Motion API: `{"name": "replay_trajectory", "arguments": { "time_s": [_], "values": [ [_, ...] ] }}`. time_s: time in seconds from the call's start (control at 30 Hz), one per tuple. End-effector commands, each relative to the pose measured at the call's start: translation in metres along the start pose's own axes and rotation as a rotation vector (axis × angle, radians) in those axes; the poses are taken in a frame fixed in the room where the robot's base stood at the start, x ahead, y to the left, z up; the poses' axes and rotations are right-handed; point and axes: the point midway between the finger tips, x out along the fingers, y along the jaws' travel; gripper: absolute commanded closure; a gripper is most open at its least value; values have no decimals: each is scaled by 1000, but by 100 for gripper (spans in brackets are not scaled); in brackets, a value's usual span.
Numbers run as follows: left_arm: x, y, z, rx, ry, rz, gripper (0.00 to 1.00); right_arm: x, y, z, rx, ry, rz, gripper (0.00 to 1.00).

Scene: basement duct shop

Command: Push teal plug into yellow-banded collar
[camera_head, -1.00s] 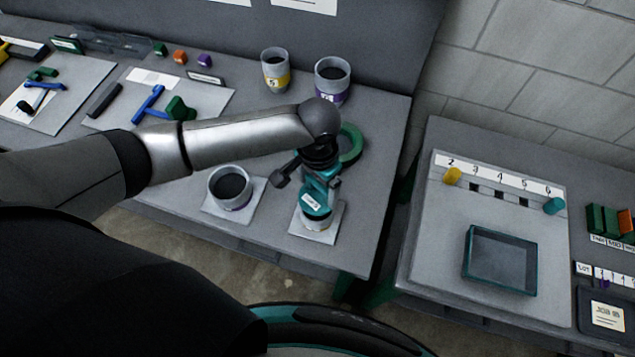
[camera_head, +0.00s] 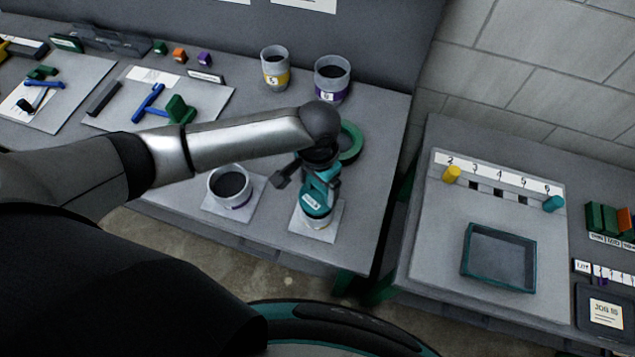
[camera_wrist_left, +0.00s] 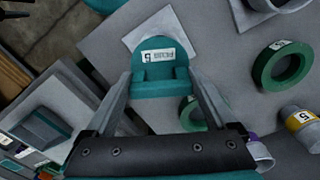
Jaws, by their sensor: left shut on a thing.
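The teal plug (camera_head: 316,202) carries a white label and is held by my left gripper (camera_head: 320,180), which is shut on it. It also shows between the fingers in the left wrist view (camera_wrist_left: 160,78). A yellow-banded cup (camera_head: 275,75) marked 5 stands at the back. My right gripper is not in view.
A purple-banded collar (camera_head: 230,187) stands on its own pad just left. A green ring (camera_head: 350,143) lies behind my gripper. A purple-banded cup (camera_head: 332,88) stands at the back. A second table with a teal tray (camera_head: 499,287) stands right, across a gap.

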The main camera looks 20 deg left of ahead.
Motion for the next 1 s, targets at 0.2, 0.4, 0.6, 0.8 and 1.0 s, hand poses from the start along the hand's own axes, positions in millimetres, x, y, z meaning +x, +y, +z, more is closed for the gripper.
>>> {"name": "replay_trajectory", "arguments": {
  "time_s": [0.2, 0.4, 0.6, 0.8, 1.0],
  "values": [
    [7, 0, 0, -1, 1, 1, 100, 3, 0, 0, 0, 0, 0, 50],
    [13, 0, 0, 0, 0, 1, 100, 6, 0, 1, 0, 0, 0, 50],
    [19, 0, 0, 0, 0, 0, 100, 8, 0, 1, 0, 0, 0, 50],
    [25, 0, 0, 0, 1, 0, 100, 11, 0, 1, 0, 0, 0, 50],
    [31, 0, 0, 0, 1, 0, 100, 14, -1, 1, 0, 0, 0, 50]
  ]
}}
